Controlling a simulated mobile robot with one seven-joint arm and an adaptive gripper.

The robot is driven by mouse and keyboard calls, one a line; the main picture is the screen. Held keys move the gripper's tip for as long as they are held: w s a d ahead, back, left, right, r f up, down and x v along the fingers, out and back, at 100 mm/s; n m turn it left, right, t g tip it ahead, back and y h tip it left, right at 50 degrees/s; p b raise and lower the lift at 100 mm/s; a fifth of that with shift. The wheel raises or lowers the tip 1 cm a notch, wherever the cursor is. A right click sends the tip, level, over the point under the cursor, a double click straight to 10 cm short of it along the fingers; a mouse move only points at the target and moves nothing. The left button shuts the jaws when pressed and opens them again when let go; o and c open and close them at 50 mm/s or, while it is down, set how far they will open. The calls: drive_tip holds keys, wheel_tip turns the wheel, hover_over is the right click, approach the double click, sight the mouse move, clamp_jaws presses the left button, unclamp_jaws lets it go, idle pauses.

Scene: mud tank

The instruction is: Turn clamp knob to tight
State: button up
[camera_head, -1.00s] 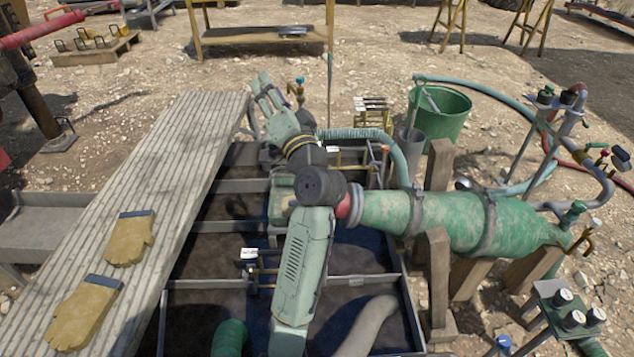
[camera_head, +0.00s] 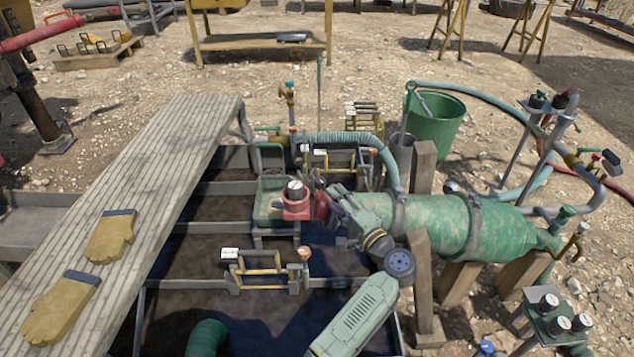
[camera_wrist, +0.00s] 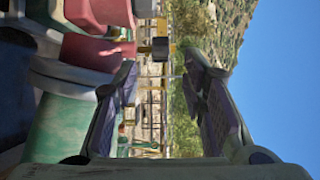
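A knob with a dark side and a pale top (camera_head: 295,188) stands upright on a red fitting (camera_head: 294,209) at the left end of the green tank; I take it for the clamp knob. My gripper (camera_head: 318,188) is just right of this knob, apart from it, pointing left. The wrist view shows my gripper (camera_wrist: 168,68) with its two dark fingers spread and nothing held between them. Red parts (camera_wrist: 95,45) lie ahead at the left of that view. A small dark block (camera_wrist: 160,49) shows beyond the fingertips; I cannot tell whether it is the knob.
The green tank (camera_head: 440,222) lies right of my gripper on wooden posts (camera_head: 421,275). A ribbed hose (camera_head: 345,138) and yellow metal frames (camera_head: 262,268) are close by. A plank with gloves (camera_head: 110,236) lies left. The dark pit (camera_head: 200,250) is open below.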

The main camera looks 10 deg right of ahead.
sight(323, 186)
drive_tip(key=p+x, duration=0.1)
drive_tip(key=x, duration=0.7)
drive_tip(key=shift+w+p, duration=0.3)
drive_tip(key=shift+c, duration=0.5)
clamp_jaws()
